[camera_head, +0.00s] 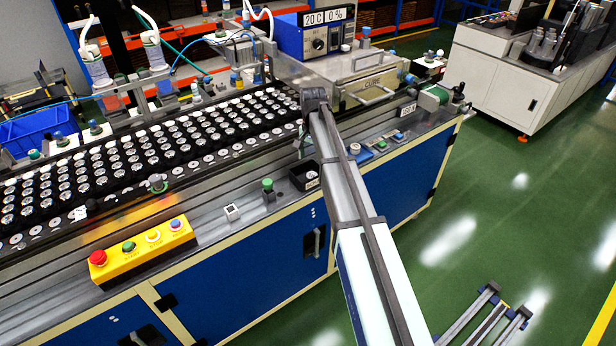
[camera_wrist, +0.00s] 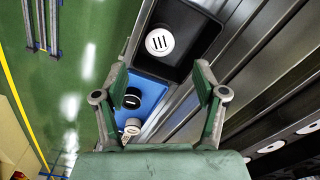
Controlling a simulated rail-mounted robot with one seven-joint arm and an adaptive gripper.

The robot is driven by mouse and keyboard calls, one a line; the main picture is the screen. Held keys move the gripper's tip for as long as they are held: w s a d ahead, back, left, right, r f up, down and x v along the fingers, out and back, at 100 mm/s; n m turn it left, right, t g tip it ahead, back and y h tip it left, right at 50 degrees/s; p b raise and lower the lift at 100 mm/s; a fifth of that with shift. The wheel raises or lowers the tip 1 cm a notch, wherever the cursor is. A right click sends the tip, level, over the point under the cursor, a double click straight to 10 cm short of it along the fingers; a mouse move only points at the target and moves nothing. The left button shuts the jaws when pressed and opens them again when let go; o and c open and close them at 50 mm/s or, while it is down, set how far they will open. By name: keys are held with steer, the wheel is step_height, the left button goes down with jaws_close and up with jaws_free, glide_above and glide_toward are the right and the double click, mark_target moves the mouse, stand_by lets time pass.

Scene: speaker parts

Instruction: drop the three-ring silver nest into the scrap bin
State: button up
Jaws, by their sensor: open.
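A round silver-white piece (camera_wrist: 160,41) marked with three dark bars lies inside a small black open bin (camera_wrist: 203,28), at the top of the wrist view. It looks like the three-ring silver nest; its separate rings cannot be made out. In the head view the same bin (camera_head: 298,184) stands at the machine's front edge, with a pale piece (camera_head: 312,177) partly visible inside.
A blue tray (camera_wrist: 151,91) beside the bin holds a dark round piece (camera_wrist: 132,98) and a pale one (camera_wrist: 132,127). A green-topped post (camera_head: 268,188), white block (camera_head: 232,212) and yellow button box (camera_head: 143,249) stand left along the edge. Rows of speaker parts (camera_head: 150,145) fill the conveyor behind.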

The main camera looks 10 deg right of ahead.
step_height(320, 180, up, 8)
steer(key=shift+r, duration=0.25)
steer(key=shift+a, duration=0.15)
stand_by(0.4)
